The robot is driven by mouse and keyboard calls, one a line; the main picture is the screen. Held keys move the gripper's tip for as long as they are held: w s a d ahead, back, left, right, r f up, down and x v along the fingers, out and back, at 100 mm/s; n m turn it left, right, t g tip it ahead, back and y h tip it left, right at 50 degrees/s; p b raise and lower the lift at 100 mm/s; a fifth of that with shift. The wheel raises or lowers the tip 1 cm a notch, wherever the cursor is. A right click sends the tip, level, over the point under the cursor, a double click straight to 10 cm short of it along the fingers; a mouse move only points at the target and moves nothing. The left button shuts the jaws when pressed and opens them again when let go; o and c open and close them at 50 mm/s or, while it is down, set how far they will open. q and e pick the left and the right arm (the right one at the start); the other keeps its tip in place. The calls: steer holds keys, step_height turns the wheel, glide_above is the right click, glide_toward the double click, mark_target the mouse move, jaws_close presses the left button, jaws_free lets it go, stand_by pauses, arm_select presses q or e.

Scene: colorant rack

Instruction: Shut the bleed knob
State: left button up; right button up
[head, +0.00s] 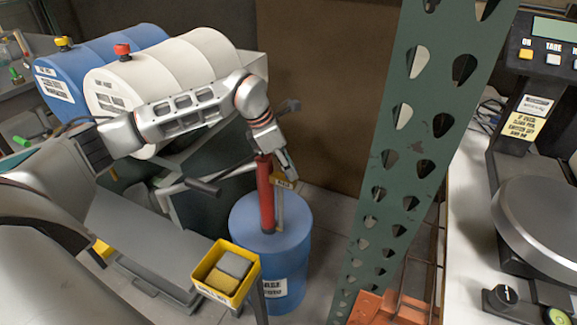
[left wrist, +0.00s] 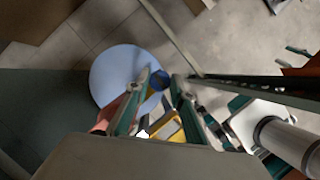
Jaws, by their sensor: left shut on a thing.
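A red hand pump (head: 265,195) stands upright on a blue drum (head: 305,220). A thin tan post with a small yellow tag (head: 285,183) rises beside the pump. My left gripper (head: 290,172) reaches down just right of the pump's top. The bleed knob is not distinguishable in the head view. In the left wrist view, a small dark blue round thing (left wrist: 160,80), likely the bleed knob, sits between the fingertips of my left gripper (left wrist: 161,83), above the blue drum (left wrist: 110,75). The gripper is shut on it. My right gripper is not in view.
A perforated green upright (head: 400,150) stands close on the right. White (head: 175,75) and blue (head: 65,80) drums lie behind my left arm. A yellow bin (head: 245,290) stands in front of the blue drum. A scale (head: 545,210) is at far right.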

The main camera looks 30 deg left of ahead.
arm_select(q)
steer(key=m, duration=0.2)
steer(key=m+g+p, duration=0.1)
steer(key=m, duration=0.1)
steer(key=shift+w+a+r+h+p, duration=0.1)
steer(key=shift+w+r+h+p, duration=0.05)
steer(key=shift+h+p, duration=0.2)
steer(key=m+g, duration=0.2)
steer(key=m, duration=0.2)
steer(key=shift+w+m, duration=0.15)
steer(key=shift+m, duration=0.25)
steer(key=shift+m+g, duration=0.5)
steer(key=shift+m, duration=0.5)
steer(key=shift+w+m+g, duration=0.1)
steer(key=shift+m+g, duration=0.2)
steer(key=shift+m, duration=0.5)
steer(key=m+g+b, duration=0.1)
steer(key=m+b, duration=0.1)
steer(key=m, duration=0.2)
steer(key=shift+f, duration=0.2)
steer(key=shift+m+y, duration=0.3)
steer(key=shift+y, duration=0.15)
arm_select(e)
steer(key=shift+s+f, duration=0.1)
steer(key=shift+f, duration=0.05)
arm_select(q)
steer(key=o, duration=1.1)
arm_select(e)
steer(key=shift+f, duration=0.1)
